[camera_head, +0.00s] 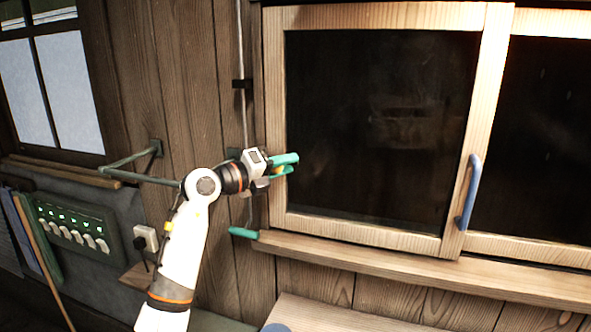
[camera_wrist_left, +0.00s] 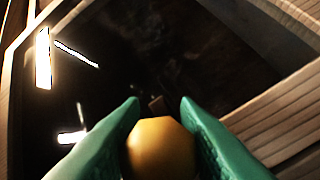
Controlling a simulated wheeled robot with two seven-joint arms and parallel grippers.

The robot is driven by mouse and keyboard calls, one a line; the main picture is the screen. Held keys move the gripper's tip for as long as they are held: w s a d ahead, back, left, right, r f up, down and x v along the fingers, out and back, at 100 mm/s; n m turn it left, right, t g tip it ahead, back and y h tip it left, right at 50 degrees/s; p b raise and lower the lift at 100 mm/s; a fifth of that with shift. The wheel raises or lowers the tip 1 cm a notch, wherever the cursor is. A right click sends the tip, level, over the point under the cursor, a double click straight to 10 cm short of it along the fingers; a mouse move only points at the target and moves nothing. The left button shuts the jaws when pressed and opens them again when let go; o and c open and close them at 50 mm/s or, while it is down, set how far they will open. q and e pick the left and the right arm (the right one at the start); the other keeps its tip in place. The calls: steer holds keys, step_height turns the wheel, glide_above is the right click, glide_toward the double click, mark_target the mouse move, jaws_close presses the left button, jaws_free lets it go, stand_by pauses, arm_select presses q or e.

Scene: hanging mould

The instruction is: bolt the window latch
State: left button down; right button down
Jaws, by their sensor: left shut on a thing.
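My left gripper (camera_head: 283,165), with green fingers, is at the left side of the wooden window frame (camera_head: 275,110). It is shut on a small orange-yellow knob, which shows between the fingers (camera_wrist_left: 160,105) in the left wrist view as a rounded knob (camera_wrist_left: 160,148). In the head view the fingers and wrist mostly hide the knob. I cannot tell how the knob joins the latch or whether the latch is bolted. The left sliding pane (camera_head: 380,130) has a blue handle (camera_head: 469,192) on its right upright. My right gripper is not in view.
A thin vertical rod (camera_head: 241,50) runs down the wall behind my left wrist. A teal handle (camera_head: 243,232) sits below, near the end of the window sill (camera_head: 370,262). A green bracket arm (camera_head: 130,159) and a green switch panel (camera_head: 75,228) are at left.

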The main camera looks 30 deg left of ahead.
arm_select(q)
steer(key=shift+a, duration=0.45)
steer(key=shift+d, duration=0.1)
steer(key=c, duration=1.3)
jaws_free()
steer(key=shift+s, duration=0.1)
steer(key=shift+o, duration=1)
steer(key=shift+a, duration=0.3)
